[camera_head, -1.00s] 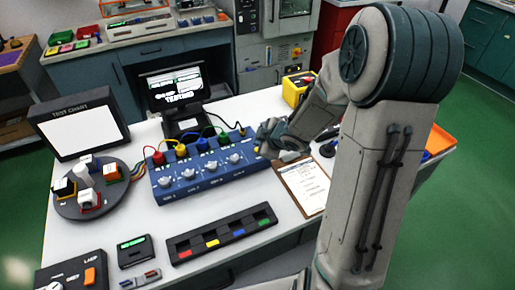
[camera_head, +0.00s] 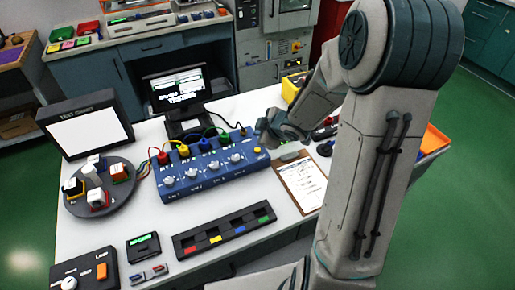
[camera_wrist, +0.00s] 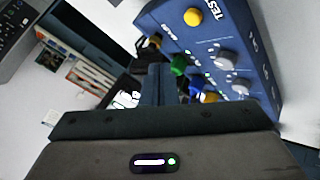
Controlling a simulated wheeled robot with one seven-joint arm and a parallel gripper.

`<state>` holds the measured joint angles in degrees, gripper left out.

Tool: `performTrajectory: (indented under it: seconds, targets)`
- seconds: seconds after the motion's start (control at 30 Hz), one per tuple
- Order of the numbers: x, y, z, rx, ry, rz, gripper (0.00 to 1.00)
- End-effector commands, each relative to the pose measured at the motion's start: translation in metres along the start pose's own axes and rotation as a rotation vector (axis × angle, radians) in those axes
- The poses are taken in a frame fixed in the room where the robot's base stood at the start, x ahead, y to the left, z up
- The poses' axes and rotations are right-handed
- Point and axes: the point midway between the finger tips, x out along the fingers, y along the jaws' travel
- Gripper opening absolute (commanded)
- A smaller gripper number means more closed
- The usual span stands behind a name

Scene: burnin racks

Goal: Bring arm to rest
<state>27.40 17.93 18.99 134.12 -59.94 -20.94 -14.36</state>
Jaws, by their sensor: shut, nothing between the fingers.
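My gripper (camera_head: 268,135) is at the end of my folded arm, above the table at the right end of the blue test box. It is shut and holds nothing. In the wrist view its dark fingers (camera_wrist: 160,84) are together, pointing away from the camera. The blue test box (camera_head: 181,187) carries several knobs and coloured plugs with cables. It also shows at upper right in the wrist view (camera_wrist: 262,75), with its yellow button. I cannot tell from the head view exactly how high the gripper is above the box.
A clipboard (camera_head: 302,185) lies right of the box. A black tray with coloured tabs (camera_head: 200,246) is in front. A round turntable (camera_head: 128,199), a test chart (camera_head: 88,130) and a small monitor (camera_head: 175,88) stand around the box. A yellow bin (camera_head: 292,90) is behind my arm.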

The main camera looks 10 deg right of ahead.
Motion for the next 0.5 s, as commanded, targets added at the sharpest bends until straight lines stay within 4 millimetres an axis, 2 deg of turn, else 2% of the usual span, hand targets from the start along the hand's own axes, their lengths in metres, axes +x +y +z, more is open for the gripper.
performTrajectory:
  seconds: [0.37,0.5]
  targets:
    - [-0.0002,0.0002,-0.0002,0.000,0.000,0.000,0.00]
    - [-0.0075,0.0045,0.0008,0.018,-0.039,0.019,0.00]
